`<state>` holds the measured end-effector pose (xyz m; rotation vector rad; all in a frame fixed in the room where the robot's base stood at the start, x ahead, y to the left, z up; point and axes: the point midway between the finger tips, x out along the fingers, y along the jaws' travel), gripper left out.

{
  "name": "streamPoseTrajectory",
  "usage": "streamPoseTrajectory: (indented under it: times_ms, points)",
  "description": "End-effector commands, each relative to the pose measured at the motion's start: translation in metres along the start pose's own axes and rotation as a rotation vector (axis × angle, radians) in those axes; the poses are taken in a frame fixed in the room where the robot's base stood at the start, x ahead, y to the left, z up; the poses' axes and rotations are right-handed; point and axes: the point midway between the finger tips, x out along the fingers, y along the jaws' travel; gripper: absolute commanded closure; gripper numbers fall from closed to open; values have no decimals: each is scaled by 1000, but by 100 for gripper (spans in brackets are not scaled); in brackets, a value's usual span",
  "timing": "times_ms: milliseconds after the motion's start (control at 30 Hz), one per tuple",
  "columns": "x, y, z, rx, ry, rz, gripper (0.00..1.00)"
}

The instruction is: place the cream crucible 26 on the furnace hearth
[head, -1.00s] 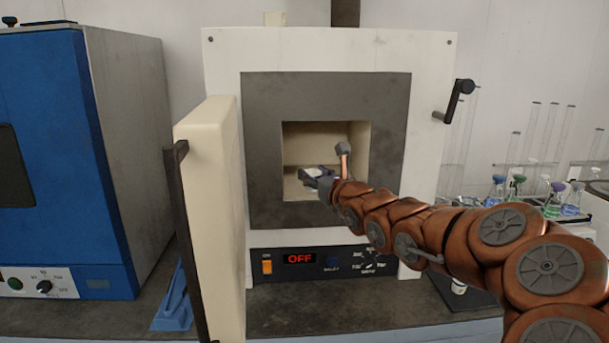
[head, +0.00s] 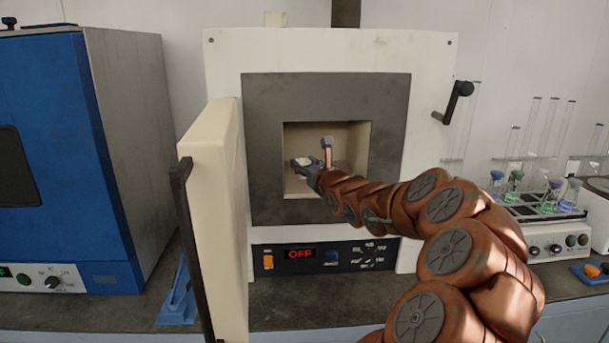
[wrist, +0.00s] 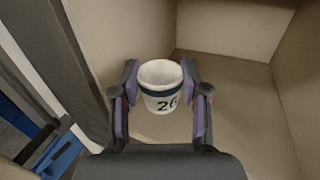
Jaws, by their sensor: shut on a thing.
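The cream crucible 26 (wrist: 160,88) is upright between the two fingers of my gripper (wrist: 162,105) in the wrist view, with a dark band and the number 26 on its side. My gripper is shut on it. In the head view my gripper (head: 306,165) is in the furnace opening, at the left of the chamber, and the crucible shows only as a small pale shape. The furnace hearth (wrist: 225,130) is the beige floor below and beyond the crucible. I cannot tell whether the crucible's base touches it.
The furnace door (head: 213,200) stands open to the left of the opening. The chamber's side wall (wrist: 110,40) is close to the gripper's left in the wrist view. Free hearth lies to the right. A blue oven (head: 60,150) stands at left, and a flask rack (head: 540,205) at right.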

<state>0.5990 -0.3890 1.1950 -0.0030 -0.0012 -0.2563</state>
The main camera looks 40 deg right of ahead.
Motion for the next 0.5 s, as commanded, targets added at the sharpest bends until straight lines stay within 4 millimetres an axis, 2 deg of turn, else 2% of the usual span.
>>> streamPoseTrajectory:
  times_ms: [300, 500]
  points:
    - [1, -1, -30, 1, 5, 0, 90]
    - [1, 0, -35, 0, -1, 0, 90]
